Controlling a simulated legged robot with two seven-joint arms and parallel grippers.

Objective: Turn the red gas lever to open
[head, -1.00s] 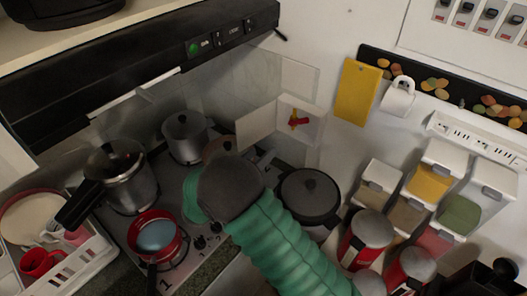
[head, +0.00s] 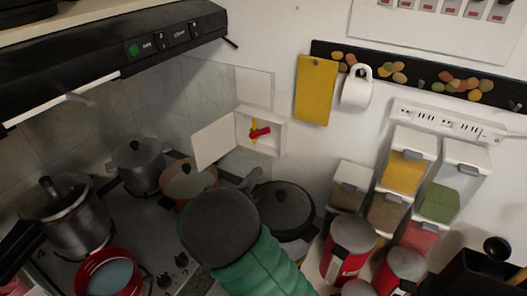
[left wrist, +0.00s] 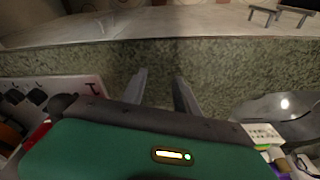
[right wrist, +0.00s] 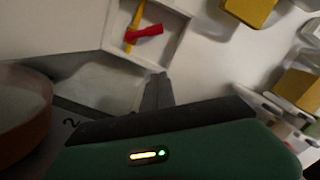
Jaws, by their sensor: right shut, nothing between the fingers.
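The red gas lever (head: 260,132) sits on a yellow pipe (head: 253,128) inside a white wall box (head: 273,142), whose door (head: 217,143) stands open to the left. The lever also shows in the right wrist view (right wrist: 146,31), lying across the yellow pipe. My right gripper (right wrist: 158,76) is shut and empty, below the box and apart from the lever. In the head view its dark wrist hides part of the stove. My left gripper (left wrist: 160,78) is open and empty in the left wrist view, above a speckled counter; it is outside the head view.
A lidded black pot (head: 283,205) and an orange-brown pot (head: 187,180) stand around my right wrist. Spice dispensers (head: 405,170) and red canisters (head: 347,250) stand on the right. A yellow board (head: 316,90) hangs right of the box.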

